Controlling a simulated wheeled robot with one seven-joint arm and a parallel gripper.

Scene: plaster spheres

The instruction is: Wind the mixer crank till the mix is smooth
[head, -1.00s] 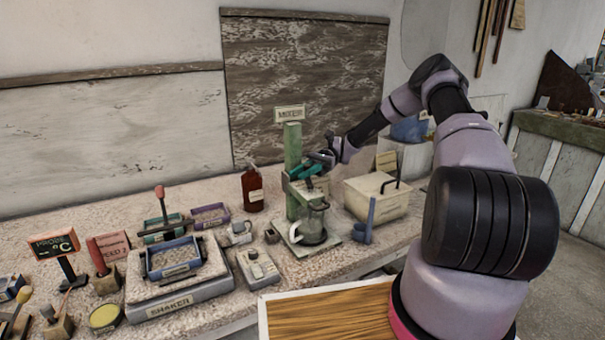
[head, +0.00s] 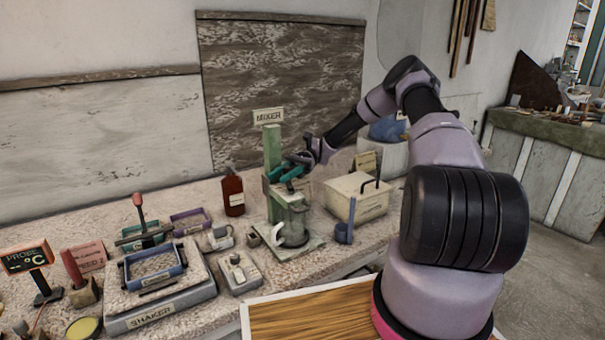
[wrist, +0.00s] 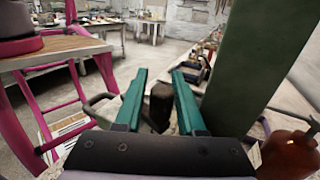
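The mixer is a green post (head: 272,148) on a pale base, with a small sign (head: 268,116) above it. A clear jug (head: 293,226) stands on the base under the mixer head; the mix inside is too small to judge. My gripper (head: 287,172) is at the mixer head, with teal fingers. In the wrist view, my gripper (wrist: 160,92) has its fingers apart on either side of a dark upright knob (wrist: 160,104), apparently the crank handle. Narrow gaps show between the knob and both fingers. The green post (wrist: 262,65) rises close on the right.
A dark red bottle (head: 233,196) stands left of the mixer, and a cream box (head: 355,198) and blue cup (head: 344,234) stand right. The shaker (head: 160,308) and a small control box (head: 239,272) are front left. A wooden board (head: 310,318) lies nearer me.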

